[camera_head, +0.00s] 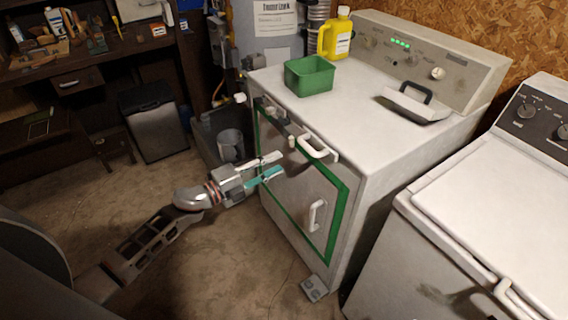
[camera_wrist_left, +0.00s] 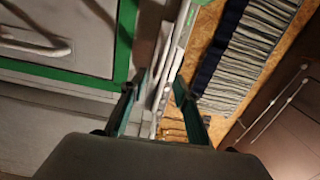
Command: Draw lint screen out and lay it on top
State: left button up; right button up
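The white dryer (camera_head: 370,140) has a green-edged front door (camera_head: 340,215) with a white handle (camera_head: 316,215). On its top, at the back right, a pale plate with a dark grip (camera_head: 410,92) looks like the lint screen's handle end; the rest of the screen is not visible. My left gripper (camera_head: 272,168) is in front of the dryer's face near the door's upper left, well away from that grip. In the left wrist view its two teal fingers (camera_wrist_left: 157,103) are apart, with nothing clearly held. My right gripper is not in view.
A green bin (camera_head: 309,76) and a yellow bottle (camera_head: 335,35) stand on the dryer's back left. A white handle (camera_head: 318,148) juts from the front top edge. A washer (camera_head: 490,210) stands close at right. Bare top lies between bin and grip.

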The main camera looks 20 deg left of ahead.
aim_at(305, 148)
pick_arm(q)
jog(key=b+x, duration=0.1)
jog(key=x, duration=0.9)
jog(key=shift+w+m, duration=0.15)
jog(key=shift+m, duration=0.25)
jog(key=shift+r, duration=0.1)
dwell(1.1)
grip_shut()
